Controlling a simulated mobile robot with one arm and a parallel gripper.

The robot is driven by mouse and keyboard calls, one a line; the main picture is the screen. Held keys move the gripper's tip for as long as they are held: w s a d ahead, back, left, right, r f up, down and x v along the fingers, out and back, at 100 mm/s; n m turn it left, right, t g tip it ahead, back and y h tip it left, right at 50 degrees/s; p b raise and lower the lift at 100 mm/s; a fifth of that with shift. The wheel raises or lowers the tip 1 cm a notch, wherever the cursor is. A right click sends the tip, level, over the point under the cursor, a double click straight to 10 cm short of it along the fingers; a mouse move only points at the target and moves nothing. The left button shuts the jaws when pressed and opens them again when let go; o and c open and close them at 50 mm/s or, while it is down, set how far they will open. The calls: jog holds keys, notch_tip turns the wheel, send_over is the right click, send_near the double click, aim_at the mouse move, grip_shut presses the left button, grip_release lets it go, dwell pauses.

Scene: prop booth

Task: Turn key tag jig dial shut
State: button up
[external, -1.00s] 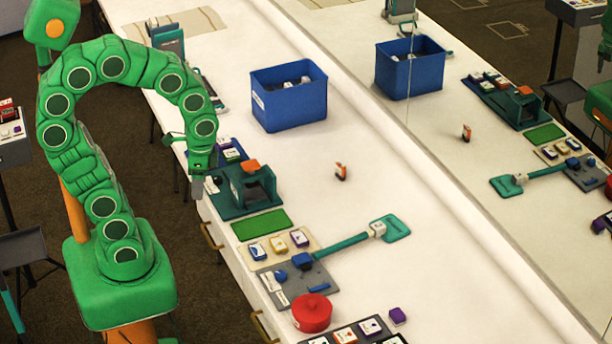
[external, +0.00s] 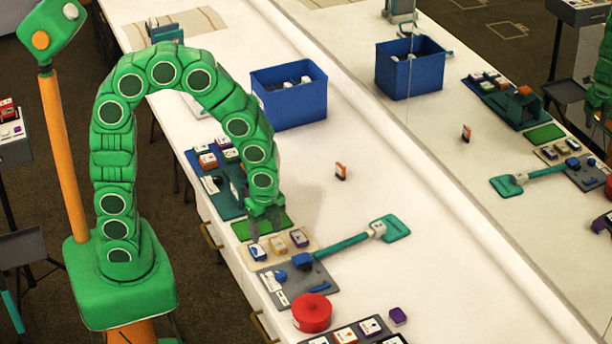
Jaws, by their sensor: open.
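The jig is a grey plate (external: 287,294) with white labels, near the front of the white table. A small round blue knob (external: 281,276), which looks like the dial, sits on its left part. A blue block (external: 302,261) stands at its back, joined to a teal bar (external: 343,246) that reaches right. My gripper (external: 268,238) is open and points down over the green mat and the beige tray, behind the jig and apart from the knob. I cannot read the dial's setting.
A beige tray (external: 268,261) with blue, orange and purple pieces lies between my gripper and the jig. A round red thing (external: 312,313) sits just in front of the jig. A blue bin (external: 289,111) stands farther back. Mid-table right is mostly clear.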

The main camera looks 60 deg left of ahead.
aim_at(281, 273)
jog(key=d+f+m, duration=0.1)
jog(key=w+d+f+m, duration=0.1)
jog(key=d+f, duration=0.1)
jog(key=w+d+f+m, duration=0.1)
jog(key=f, duration=0.1)
jog(key=shift+d, duration=0.15)
jog(key=shift+f, duration=3.8)
jog(key=c, duration=1)
jog(key=shift+c, duration=0.2)
